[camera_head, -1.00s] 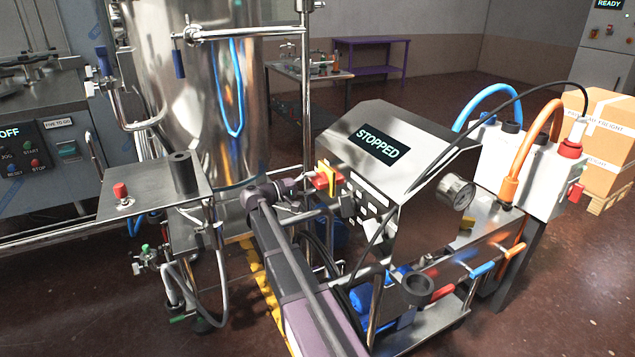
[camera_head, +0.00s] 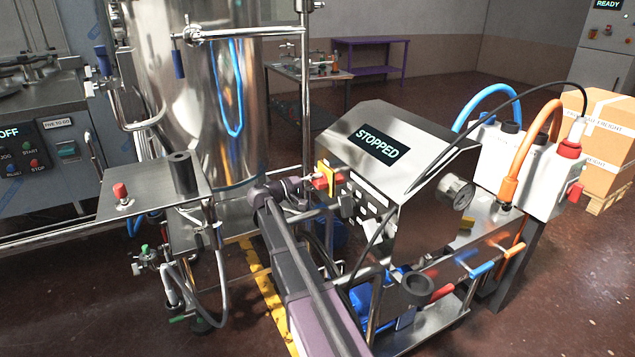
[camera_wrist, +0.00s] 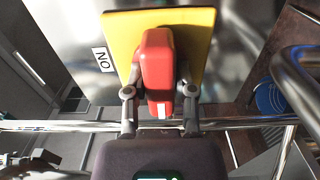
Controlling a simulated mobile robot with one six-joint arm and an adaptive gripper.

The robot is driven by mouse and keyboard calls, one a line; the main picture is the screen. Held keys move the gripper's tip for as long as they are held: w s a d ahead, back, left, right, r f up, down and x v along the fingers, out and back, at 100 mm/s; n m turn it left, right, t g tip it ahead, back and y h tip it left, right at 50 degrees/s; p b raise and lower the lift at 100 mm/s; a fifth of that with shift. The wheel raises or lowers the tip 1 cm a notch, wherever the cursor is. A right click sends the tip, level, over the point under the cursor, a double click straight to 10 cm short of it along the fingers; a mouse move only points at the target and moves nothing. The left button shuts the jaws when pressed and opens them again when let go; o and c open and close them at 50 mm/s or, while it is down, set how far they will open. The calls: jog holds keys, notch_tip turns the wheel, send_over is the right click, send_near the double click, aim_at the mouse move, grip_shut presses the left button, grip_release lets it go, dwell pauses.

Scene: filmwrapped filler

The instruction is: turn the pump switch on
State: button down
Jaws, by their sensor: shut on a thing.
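The pump switch is a red handle (camera_wrist: 157,68) on a yellow plate (camera_wrist: 201,35), fixed to the side of the steel control box. An ON label (camera_wrist: 103,60), upside down in the wrist view, is beside the plate. The red handle points down toward my gripper (camera_wrist: 159,100), whose two fingers are closed on its sides. In the head view the yellow plate (camera_head: 325,171) is partly hidden, and my gripper (camera_head: 314,187) reaches it from the left. The display (camera_head: 380,148) on the sloped box top reads STOPPED.
A large steel tank (camera_head: 205,90) stands behind and left of my arm. A small steel shelf with a red button (camera_head: 121,190) is at left. Steel pipes (camera_wrist: 50,125) run close below my gripper.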

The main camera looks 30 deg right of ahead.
jog(key=shift+m, duration=0.4)
jog(key=m, duration=0.2)
jog(key=shift+m, duration=0.4)
jog(key=m, duration=0.9)
jog(key=shift+m, duration=0.4)
jog(key=m, duration=0.4)
jog(key=shift+m, duration=0.3)
jog(key=shift+c, duration=2.2)
grip_release()
